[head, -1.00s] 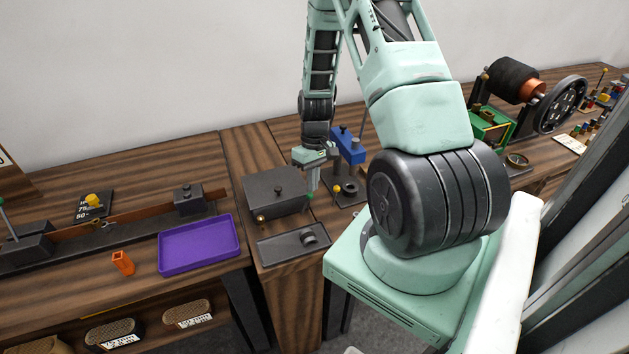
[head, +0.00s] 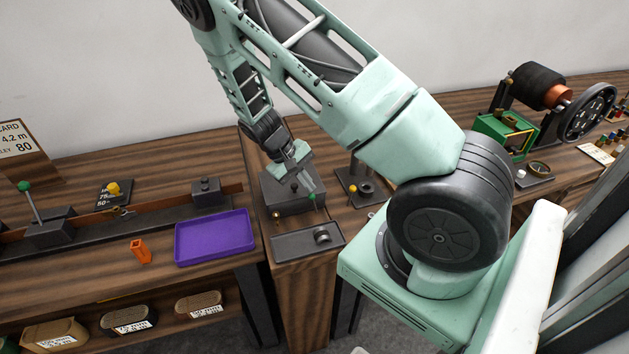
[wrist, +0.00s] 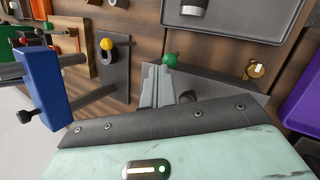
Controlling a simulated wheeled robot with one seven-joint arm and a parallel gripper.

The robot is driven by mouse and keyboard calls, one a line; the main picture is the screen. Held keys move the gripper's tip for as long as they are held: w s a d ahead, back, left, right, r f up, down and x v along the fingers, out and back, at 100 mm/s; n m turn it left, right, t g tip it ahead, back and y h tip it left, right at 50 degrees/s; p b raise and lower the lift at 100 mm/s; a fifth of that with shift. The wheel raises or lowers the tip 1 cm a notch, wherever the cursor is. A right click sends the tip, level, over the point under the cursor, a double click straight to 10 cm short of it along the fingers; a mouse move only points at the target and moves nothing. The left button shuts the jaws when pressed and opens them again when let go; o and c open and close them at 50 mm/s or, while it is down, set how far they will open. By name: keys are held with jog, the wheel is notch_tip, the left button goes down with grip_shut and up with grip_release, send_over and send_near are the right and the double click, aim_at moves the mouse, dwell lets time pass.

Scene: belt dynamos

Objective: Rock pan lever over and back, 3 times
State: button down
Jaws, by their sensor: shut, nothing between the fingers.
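A green ball knob (head: 312,197), which I take for the pan lever's end, shows at the front right of a dark grey box (head: 282,205). Its shaft is mostly hidden. My gripper (head: 307,184) reaches down over the box's right part, shut and empty. In the wrist view the closed fingers (wrist: 158,76) lie right beside the green knob (wrist: 170,60); I cannot tell whether they touch. A shallow dark tray (head: 285,246) with a short cylinder (head: 322,236) lies in front of the box. Another green-knobbed lever (head: 25,187) stands far left.
A purple tray (head: 214,257) and an orange piece (head: 141,250) lie to the left. A dark plate with a yellow knob (head: 353,188) stands close on the right. A blue fixture (wrist: 40,88) shows in the wrist view. A green-framed machine (head: 505,132) stands far right.

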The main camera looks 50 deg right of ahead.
jog(key=shift+w+a+f+g+h, duration=0.2)
jog(key=shift+w+a+g+h, duration=0.1)
jog(key=shift+a, duration=0.15)
jog(key=shift+w+a+f+b, duration=0.15)
jog(key=shift+w+a+b, duration=0.15)
jog(key=shift+a, duration=0.1)
dwell(0.3)
